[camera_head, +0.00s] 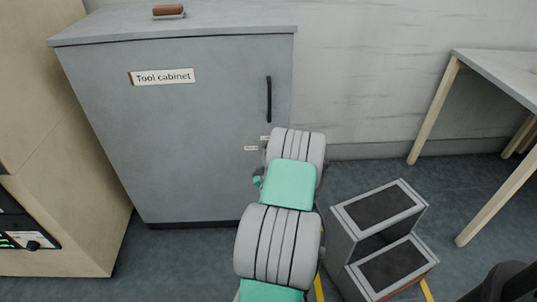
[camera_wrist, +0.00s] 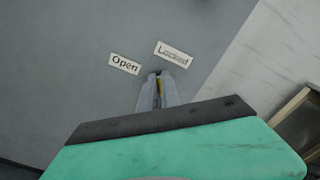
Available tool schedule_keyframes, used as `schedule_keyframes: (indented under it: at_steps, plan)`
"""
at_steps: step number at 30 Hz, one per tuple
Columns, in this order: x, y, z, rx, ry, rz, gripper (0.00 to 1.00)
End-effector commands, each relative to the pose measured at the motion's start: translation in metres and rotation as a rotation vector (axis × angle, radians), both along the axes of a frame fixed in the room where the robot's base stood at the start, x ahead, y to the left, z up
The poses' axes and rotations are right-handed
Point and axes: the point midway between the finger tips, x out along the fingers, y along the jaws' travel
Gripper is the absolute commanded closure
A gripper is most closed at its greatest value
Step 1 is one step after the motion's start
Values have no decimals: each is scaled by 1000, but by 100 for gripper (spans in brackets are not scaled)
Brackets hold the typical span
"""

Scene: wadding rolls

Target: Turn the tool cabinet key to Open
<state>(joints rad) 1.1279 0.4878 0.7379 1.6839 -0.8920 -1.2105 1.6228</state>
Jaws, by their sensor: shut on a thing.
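The grey tool cabinet (camera_head: 190,120) stands against the wall, its door shut, with a "Tool cabinet" sign (camera_head: 163,77) and a black upright handle (camera_head: 269,99). In the wrist view, the "Open" label (camera_wrist: 124,64) and the "Locked" label (camera_wrist: 174,54) sit on the cabinet door just beyond my fingertips. My gripper (camera_wrist: 158,88) is shut on the key (camera_wrist: 158,86), of which a thin yellowish strip shows between the fingers, just below the labels. Which label the key points to cannot be told. In the head view my arm hides the key and the fingers.
A grey step stool (camera_head: 382,205) stands at the right of my arm. A table (camera_head: 495,75) with wooden legs is at the far right. A beige cabinet (camera_head: 60,190) stands at the left. A brown-topped brush-like object (camera_head: 168,10) lies on the tool cabinet.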

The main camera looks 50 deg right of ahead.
Motion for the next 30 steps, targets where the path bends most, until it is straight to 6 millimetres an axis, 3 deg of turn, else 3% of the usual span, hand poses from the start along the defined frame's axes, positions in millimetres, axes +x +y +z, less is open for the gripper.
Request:
schedule_keyframes:
  at_steps: [18, 30]
  plan:
    - [3, 2, -6, -385, 434, 0, 100]
    - [4, 3, -8, -561, 635, 1, 100]
